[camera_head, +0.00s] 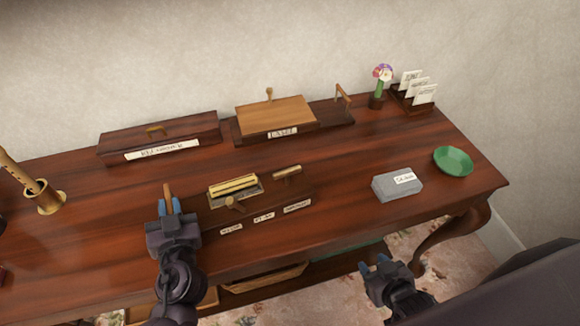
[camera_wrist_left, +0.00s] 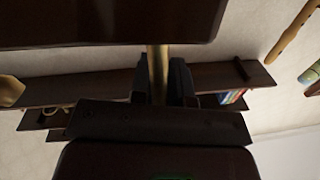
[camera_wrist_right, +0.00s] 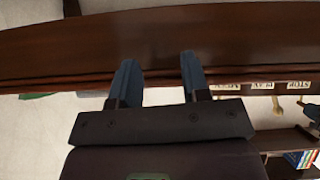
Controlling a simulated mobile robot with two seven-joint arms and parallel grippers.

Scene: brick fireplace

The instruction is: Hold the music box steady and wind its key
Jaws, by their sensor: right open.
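The music box (camera_head: 262,196) is a dark wooden case on the table, with a brass mechanism (camera_head: 235,186) on top and several small white labels along its front. A wooden key-like piece (camera_head: 233,205) sits at its front, and a wooden handle (camera_head: 287,172) lies at its right rear. My left gripper (camera_head: 169,207) is left of the box, its fingers closed around an upright wooden rod (camera_head: 167,190). The rod also shows between the fingers in the left wrist view (camera_wrist_left: 157,70); I cannot tell if it joins the box. My right gripper (camera_head: 378,266) is open and empty, before the table's front edge.
A grey box (camera_head: 397,185) and green dish (camera_head: 453,161) stand on the right of the table (camera_head: 345,200). Lidded wooden boxes (camera_head: 160,138) (camera_head: 275,112), a flower pot (camera_head: 377,101) and card rack (camera_head: 414,97) line the back.

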